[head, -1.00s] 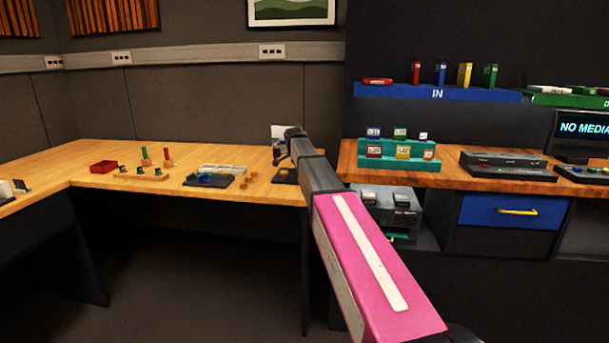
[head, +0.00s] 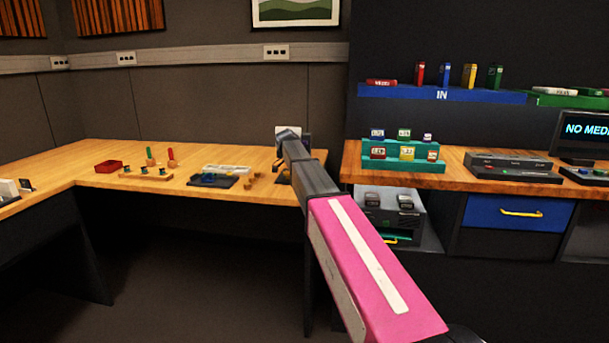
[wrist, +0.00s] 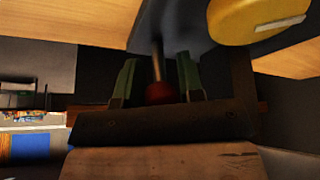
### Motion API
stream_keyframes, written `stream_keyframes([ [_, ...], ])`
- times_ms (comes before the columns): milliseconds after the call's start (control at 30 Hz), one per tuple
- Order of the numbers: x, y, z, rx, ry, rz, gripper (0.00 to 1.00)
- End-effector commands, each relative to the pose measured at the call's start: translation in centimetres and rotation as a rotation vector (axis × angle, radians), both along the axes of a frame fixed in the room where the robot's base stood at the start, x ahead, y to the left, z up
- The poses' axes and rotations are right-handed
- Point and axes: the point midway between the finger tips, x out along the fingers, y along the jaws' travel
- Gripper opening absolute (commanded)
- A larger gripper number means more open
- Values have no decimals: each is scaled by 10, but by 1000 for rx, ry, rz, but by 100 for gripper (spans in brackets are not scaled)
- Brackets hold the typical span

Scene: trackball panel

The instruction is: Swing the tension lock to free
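In the wrist view, a small red ball knob (wrist: 160,92) sits on the end of a thin metal rod (wrist: 157,62). The rod runs up to a dark panel (wrist: 180,25). I take this to be the tension lock lever. My gripper (wrist: 157,80) has its two green-grey fingers apart, one on each side of the knob and rod. The right finger is close to the knob; a gap shows on the left. A large yellow rounded thing (wrist: 250,18) is beside it at upper right. In the head view, my arm hides most of the panel.
The wooden desk (head: 110,181) holds a red tray (head: 108,166), a peg board (head: 146,175) and a dark tray (head: 212,181) left of my arm. A teal stepped rack (head: 402,166) stands to the right. A white card (head: 288,133) stands behind my arm's end.

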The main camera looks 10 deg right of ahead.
Motion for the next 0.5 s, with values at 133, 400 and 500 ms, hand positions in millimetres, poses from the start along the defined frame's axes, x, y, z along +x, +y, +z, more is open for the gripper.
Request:
stream_keyframes([
  [133,0,0,0,1,-1,0,53],
  [400,-1,-1,0,16,-5,-1,53],
  [500,-2,-3,0,55,-17,-1,53],
])
